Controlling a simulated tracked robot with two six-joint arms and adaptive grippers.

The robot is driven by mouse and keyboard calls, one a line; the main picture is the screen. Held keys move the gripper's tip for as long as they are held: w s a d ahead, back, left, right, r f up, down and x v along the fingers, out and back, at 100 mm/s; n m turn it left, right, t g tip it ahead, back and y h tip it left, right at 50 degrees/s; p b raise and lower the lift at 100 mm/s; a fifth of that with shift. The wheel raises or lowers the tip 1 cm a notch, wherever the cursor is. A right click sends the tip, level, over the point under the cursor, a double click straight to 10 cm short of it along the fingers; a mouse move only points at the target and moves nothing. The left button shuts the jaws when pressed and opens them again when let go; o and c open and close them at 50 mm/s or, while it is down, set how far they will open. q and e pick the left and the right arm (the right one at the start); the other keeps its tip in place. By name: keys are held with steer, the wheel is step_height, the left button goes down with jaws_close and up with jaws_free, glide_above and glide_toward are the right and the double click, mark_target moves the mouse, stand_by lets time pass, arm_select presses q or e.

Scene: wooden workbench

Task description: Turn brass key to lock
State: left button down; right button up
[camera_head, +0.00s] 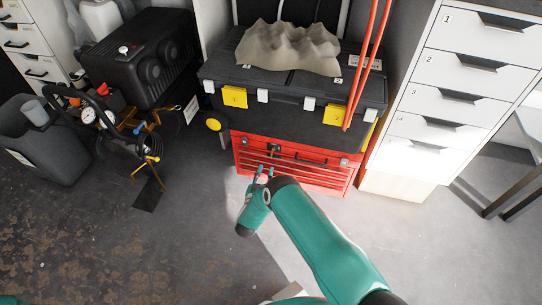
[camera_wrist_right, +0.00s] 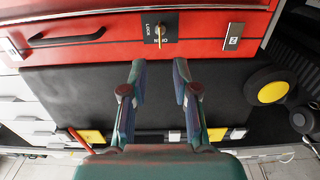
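The brass key (camera_wrist_right: 160,32) sits in the lock on a black plate (camera_wrist_right: 161,27) marked LOCK and OPEN, on the front of the red tool chest (camera_wrist_right: 215,20). The wrist view shows the chest upside down. In the head view the red chest (camera_head: 290,170) stands on the floor under a black toolbox, and the lock plate (camera_head: 273,148) is small. My right gripper (camera_wrist_right: 159,68) is open and empty, its fingertips pointing at the key and apart from it. In the head view the right gripper (camera_head: 265,172) is before the chest front. My left gripper is not in view.
The black toolbox (camera_head: 280,105) with yellow latches has a wheel (camera_head: 213,124) at its left. A white drawer cabinet (camera_head: 450,90) stands right. The floor (camera_head: 150,240) before the chest is clear.

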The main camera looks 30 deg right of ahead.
mark_target(272, 154)
steer(key=b+x, duration=0.3)
steer(key=x, duration=0.6)
steer(key=shift+w+d+f, duration=0.1)
steer(key=shift+w+d, duration=0.3)
jaws_close()
